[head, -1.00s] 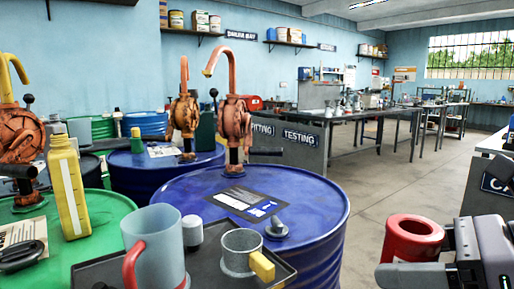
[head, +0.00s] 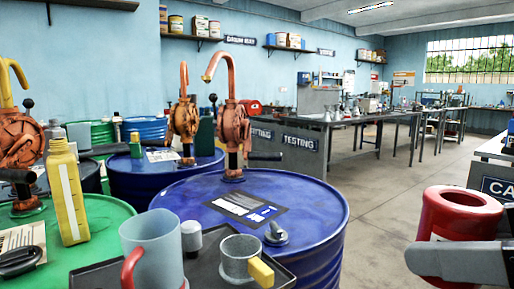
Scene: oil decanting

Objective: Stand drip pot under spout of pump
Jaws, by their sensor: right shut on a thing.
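The drip pot, a red round pot (head: 436,215) with an open top and a pale label, is at the lower right. My right gripper (head: 462,262) is shut on it and holds it off to the right of the blue drum (head: 185,200). One grey finger crosses the pot's front; the other finger is hidden. An orange hand pump (head: 232,128) stands on the blue drum. Its curved spout (head: 209,74) points down to the left, with bare drum top below. The pot is well apart from the spout. My left gripper is out of view.
A dark tray (head: 205,278) at the front holds a clear jug (head: 152,250) with a red handle and a grey cup (head: 238,253) with a yellow handle. A label sheet (head: 245,207) and a grey cap (head: 276,234) lie on the drum. A yellow bottle (head: 66,195) stands left.

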